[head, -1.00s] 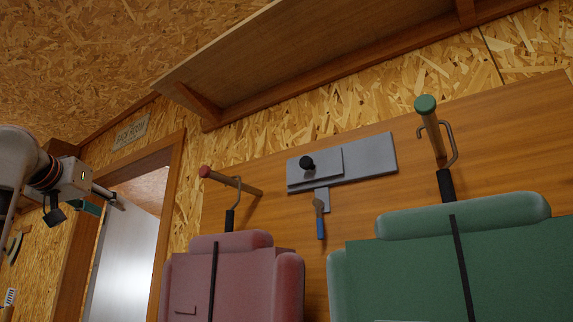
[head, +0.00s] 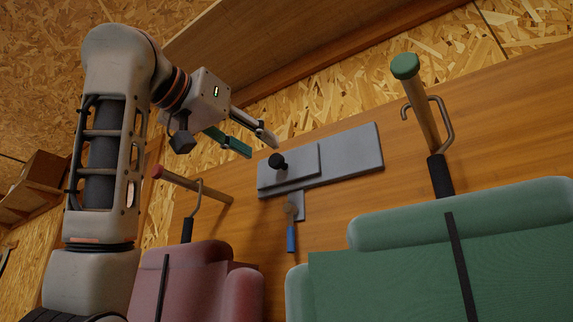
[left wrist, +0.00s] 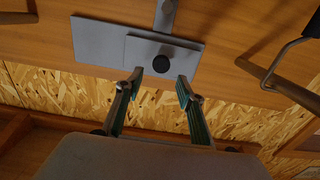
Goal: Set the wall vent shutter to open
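The wall vent shutter is a long grey backplate (head: 352,155) with a smaller grey sliding panel (head: 305,165) at its left end. A black knob (head: 277,161) stands out from the panel. My left gripper (head: 257,145) is open and empty, with its fingertips just above and left of the knob. In the left wrist view, the knob (left wrist: 161,65) appears between and just beyond the open fingertips (left wrist: 159,80), apart from them. The backplate (left wrist: 100,45) shows there turned over, with the panel (left wrist: 142,49) at its right. My right gripper is not in view.
A blue-handled lever (head: 291,236) hangs on a grey bracket below the shutter. A red bag (head: 205,265) and a green bag (head: 400,275) hang from pegs, the red peg (head: 190,182) and green peg (head: 420,100). A wooden shelf (head: 300,50) runs above.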

